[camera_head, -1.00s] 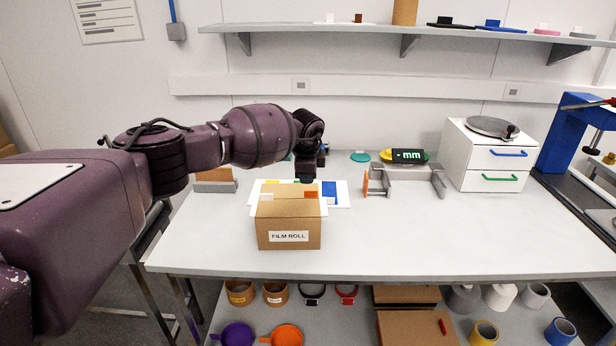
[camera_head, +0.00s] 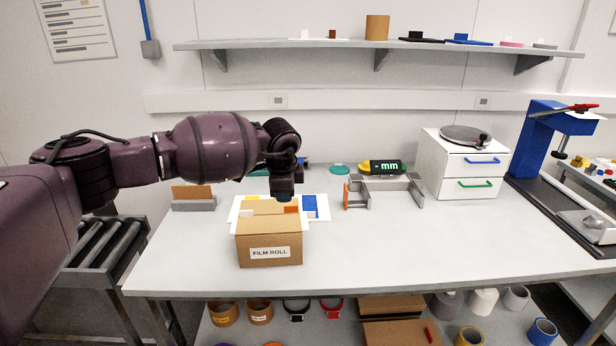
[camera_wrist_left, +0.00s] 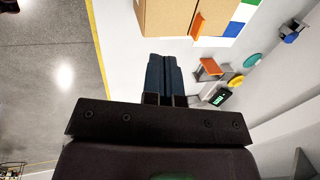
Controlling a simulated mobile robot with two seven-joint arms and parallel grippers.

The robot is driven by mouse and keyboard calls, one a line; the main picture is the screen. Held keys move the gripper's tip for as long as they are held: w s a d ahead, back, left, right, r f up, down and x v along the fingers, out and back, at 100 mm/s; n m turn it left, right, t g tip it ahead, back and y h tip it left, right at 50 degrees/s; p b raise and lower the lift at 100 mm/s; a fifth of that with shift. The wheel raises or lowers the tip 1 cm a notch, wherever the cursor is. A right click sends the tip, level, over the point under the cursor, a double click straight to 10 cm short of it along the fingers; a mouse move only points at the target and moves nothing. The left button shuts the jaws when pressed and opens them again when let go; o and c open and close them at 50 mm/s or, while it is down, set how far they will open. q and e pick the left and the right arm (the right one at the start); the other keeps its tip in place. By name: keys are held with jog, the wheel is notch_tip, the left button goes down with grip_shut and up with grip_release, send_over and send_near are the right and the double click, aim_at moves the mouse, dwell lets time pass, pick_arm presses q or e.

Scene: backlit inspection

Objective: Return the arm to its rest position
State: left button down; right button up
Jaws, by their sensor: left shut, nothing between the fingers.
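My left arm comes in from the left of the head view. Its gripper (camera_head: 284,196) points down at the rear right of a brown box labelled FILM ROLL (camera_head: 270,250). The fingers (camera_wrist_left: 162,75) show in the wrist view as dark blue pads pressed together, with nothing between them. The same box (camera_wrist_left: 168,18) shows beyond the fingertips in the wrist view. I cannot tell the exact gap between fingertips and box. My right gripper is not in view.
The box stands on a grey-white table (camera_head: 400,250) among coloured sheets. A grey bracket fixture (camera_head: 385,192), a green "mm" display (camera_head: 386,167) and a white drawer unit (camera_head: 463,165) stand to the right. A wall shelf (camera_head: 370,46) runs behind. The table's front middle is clear.

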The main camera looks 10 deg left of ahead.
pick_arm(q)
jog(key=s+d+r+m+t+h, duration=0.1)
jog(key=s+d+r+m+h, duration=0.1)
jog(key=d+r+m+h, duration=0.45)
jog(key=s+d+r+m+t+h, duration=0.25)
jog(key=d+h, duration=0.35)
jog(key=d, duration=0.3)
jog(key=s+d+r+m+t+h, duration=0.1)
jog(key=s+d+r+m+h, duration=0.1)
jog(key=d+r+m+h, duration=0.45)
jog(key=s+a+f+n+t+y, duration=0.45)
jog(key=a+f+n+y, duration=0.25)
jog(key=a+f+n, duration=0.35)
jog(key=s+a+f+n+t+y, duration=0.45)
jog(key=a+f+n+y, duration=0.2)
jog(key=f+n, duration=0.65)
jog(key=s+a+f+n+g+y, duration=0.2)
jog(key=s+a+f, duration=0.3)
jog(key=s+f, duration=0.5)
jog(key=s+a+f+n+g+y, duration=0.2)
jog(key=s+a+f, duration=0.3)
jog(key=s+f, duration=0.5)
jog(key=s+n+y, duration=0.1)
jog(key=s, duration=0.1)
jog(key=shift+s+a+n, duration=0.3)
jog(key=shift+n, duration=0.1)
